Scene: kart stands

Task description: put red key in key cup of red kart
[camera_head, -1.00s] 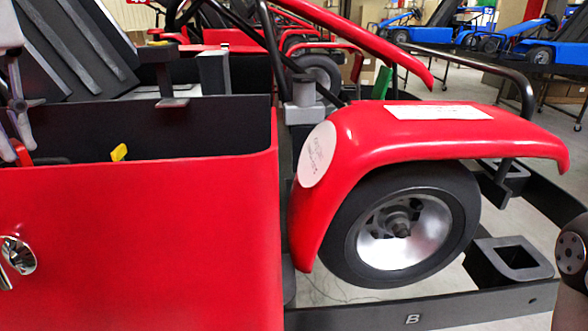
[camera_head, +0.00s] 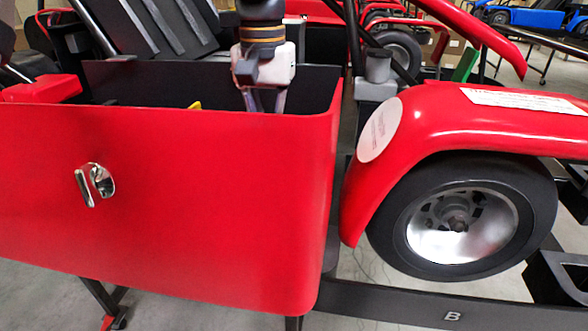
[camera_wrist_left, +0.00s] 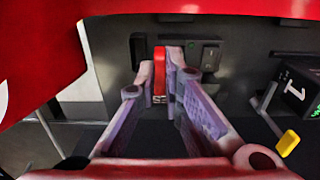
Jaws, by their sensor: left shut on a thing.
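My left gripper (camera_head: 263,102) points down behind the red kart's side panel (camera_head: 200,190), inside its dark compartment. In the left wrist view its fingers (camera_wrist_left: 161,80) are shut on a narrow upright red thing, which I take for the red key (camera_wrist_left: 159,60). My right gripper is not in view.
A yellow tab (camera_wrist_left: 288,142) lies in the compartment near my fingers and also shows in the head view (camera_head: 194,105). The panel's top edge borders my wrist closely. The red fender (camera_head: 500,120) and front wheel (camera_head: 460,215) stand to the right.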

